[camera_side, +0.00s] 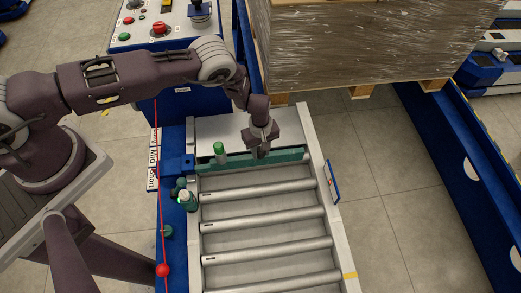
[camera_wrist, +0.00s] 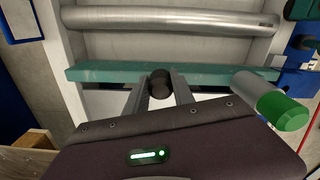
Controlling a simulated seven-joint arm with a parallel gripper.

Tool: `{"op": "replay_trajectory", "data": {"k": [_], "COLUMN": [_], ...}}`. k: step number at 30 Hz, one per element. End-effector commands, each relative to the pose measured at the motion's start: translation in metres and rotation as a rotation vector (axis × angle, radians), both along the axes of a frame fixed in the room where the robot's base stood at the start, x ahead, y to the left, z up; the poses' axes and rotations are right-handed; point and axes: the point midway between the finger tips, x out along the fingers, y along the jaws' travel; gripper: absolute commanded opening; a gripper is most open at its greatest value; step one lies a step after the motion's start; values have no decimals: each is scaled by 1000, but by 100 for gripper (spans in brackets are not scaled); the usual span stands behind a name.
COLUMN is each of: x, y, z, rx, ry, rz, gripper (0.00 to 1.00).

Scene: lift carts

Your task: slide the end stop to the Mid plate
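The end stop is a green crossbar (camera_side: 288,156) lying across the far end of the roller bed, with a green-capped handle (camera_side: 219,150) at its left. The bar also shows in the wrist view (camera_wrist: 100,73), with the green cap (camera_wrist: 290,116) at right. My gripper (camera_side: 261,152) is down at the bar. In the wrist view its fingers (camera_wrist: 160,88) stand either side of a dark round knob (camera_wrist: 160,82) at the bar and appear closed on it. The Mid plate (camera_side: 154,154) sits on the left rail between the Long and Short plates.
Several steel rollers (camera_side: 262,218) lie in front of the bar. A control box (camera_side: 165,25) stands behind, and a wrapped pallet load (camera_side: 370,40) is at the back right. A red cord with a red ball (camera_side: 162,270) runs along the left side.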

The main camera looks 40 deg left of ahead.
Motion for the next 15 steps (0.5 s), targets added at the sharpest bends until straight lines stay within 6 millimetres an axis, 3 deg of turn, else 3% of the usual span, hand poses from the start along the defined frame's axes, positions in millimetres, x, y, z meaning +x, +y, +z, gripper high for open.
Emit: {"op": "replay_trajectory", "data": {"k": [1, 3, 15], "x": [0, 0, 0], "y": [0, 0, 0], "z": [0, 0, 0], "rx": [-1, -1, -1], "ry": [-1, -1, -1], "rz": [0, 0, 0], "gripper": [14, 1, 0]}}
